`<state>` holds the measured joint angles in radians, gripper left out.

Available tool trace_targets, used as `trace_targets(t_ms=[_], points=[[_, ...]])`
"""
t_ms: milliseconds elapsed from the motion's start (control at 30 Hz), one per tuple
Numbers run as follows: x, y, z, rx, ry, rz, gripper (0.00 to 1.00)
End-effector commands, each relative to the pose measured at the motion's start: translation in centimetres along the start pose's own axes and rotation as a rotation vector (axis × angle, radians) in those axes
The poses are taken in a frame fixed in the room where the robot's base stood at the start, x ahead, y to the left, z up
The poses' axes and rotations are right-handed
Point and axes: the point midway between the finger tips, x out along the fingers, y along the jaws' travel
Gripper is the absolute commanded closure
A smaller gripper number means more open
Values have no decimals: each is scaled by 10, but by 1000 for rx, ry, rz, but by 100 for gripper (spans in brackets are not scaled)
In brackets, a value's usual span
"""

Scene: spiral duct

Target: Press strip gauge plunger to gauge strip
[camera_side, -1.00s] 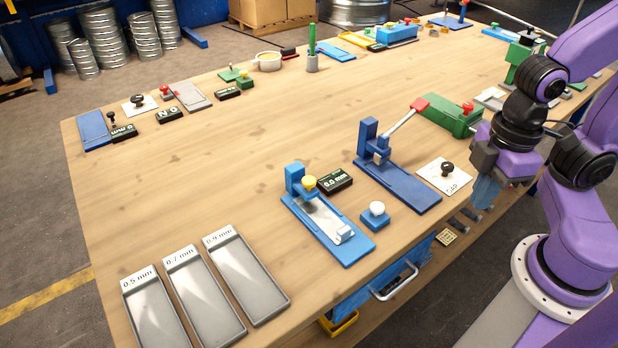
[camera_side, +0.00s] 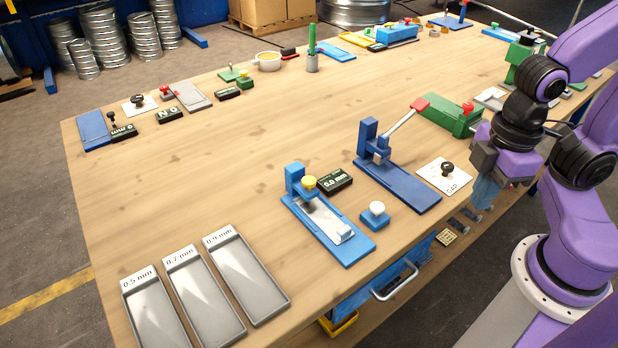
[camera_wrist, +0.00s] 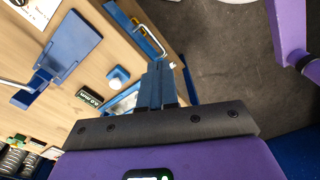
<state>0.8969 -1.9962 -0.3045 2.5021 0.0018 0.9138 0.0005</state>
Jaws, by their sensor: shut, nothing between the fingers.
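The strip gauge is a light blue stand with a long base (camera_side: 355,248) near the bench's front edge. Its yellow-topped plunger (camera_side: 309,182) stands at the upper end. A pale metal strip (camera_side: 324,220) lies along the base under the plunger. A black display (camera_side: 335,180) beside it reads 0.0 mm; it also shows in the wrist view (camera_wrist: 88,98). My gripper (camera_side: 482,200) is to the right of the gauge, well apart from it, pointing down by the bench edge. In the wrist view its blue fingers (camera_wrist: 158,82) are together and empty, hiding part of the gauge.
A blue block with a white button (camera_side: 376,215) stands right of the gauge. A dark blue lever press (camera_side: 397,180) and a white card with a black knob (camera_side: 446,174) lie between gauge and gripper. Three grey labelled trays (camera_side: 205,295) lie front left. The bench middle is clear.

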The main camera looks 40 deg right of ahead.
Motion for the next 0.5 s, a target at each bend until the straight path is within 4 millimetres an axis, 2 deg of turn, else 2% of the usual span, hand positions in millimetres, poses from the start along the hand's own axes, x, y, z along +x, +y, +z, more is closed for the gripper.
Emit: trace_targets(t_ms=[167, 267, 367, 500], points=[[0, 1, -3, 10, 6, -1, 100], [1, 4, -15, 58, 36, -7, 100], [2, 12, -41, 160, 99, -18, 100], [4, 34, -92, 367, 230, -41, 100]])
